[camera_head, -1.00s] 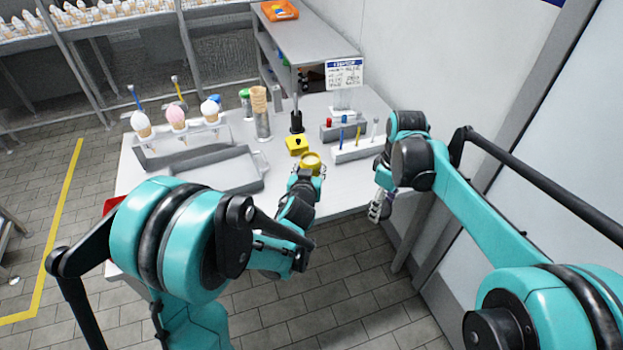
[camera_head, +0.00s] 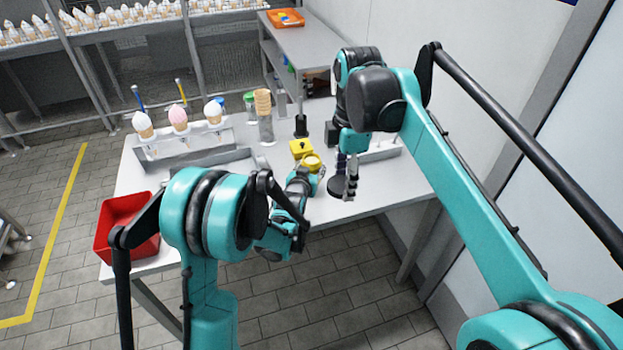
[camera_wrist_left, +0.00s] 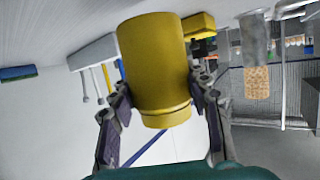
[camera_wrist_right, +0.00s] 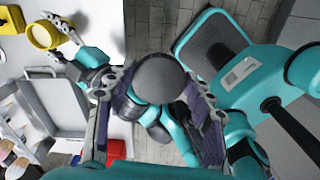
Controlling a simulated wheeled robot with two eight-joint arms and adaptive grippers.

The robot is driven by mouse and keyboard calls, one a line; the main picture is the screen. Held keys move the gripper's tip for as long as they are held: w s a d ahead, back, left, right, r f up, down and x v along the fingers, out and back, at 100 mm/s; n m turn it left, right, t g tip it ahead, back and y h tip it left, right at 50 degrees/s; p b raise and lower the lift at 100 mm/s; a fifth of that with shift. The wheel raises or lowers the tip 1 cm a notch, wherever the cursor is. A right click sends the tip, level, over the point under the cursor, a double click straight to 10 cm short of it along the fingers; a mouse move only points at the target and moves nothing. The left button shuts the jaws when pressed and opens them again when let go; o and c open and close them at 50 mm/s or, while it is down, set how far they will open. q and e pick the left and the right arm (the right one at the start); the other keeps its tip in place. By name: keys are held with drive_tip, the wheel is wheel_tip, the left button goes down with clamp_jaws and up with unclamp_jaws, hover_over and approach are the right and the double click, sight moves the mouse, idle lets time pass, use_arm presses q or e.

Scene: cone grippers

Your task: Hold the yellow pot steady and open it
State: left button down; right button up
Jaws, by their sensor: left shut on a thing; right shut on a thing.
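The yellow pot (camera_head: 312,162) stands near the table's front edge, and its round top shows in the head view. My left gripper (camera_head: 318,172) is shut on its side; the left wrist view shows the pot (camera_wrist_left: 153,60) between both fingers (camera_wrist_left: 160,100). In the right wrist view the pot (camera_wrist_right: 43,36) is at upper left, its top uncovered, with a pale inside. My right gripper (camera_head: 349,180) is shut on a dark grey round piece (camera_head: 342,187), which looks like a lid, to the right of and apart from the pot. This piece (camera_wrist_right: 160,77) sits between the right fingers (camera_wrist_right: 157,90).
A yellow box with a black knob (camera_head: 301,148) is just behind the pot. A black upright object (camera_head: 301,126), a cone stack (camera_head: 264,105) and a cone rack (camera_head: 180,145) stand farther back. A red bin (camera_head: 128,228) is at the left edge. The wall is close on the right.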

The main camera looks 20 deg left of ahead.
use_arm(q)
wheel_tip(320, 180, down, 3)
drive_tip(key=shift+f+b, duration=0.2)
drive_tip(key=shift+b, duration=0.5)
drive_tip(key=shift+r, duration=0.15)
drive_tip(key=c, duration=0.7)
unclamp_jaws()
drive_tip(key=shift+c, duration=0.2)
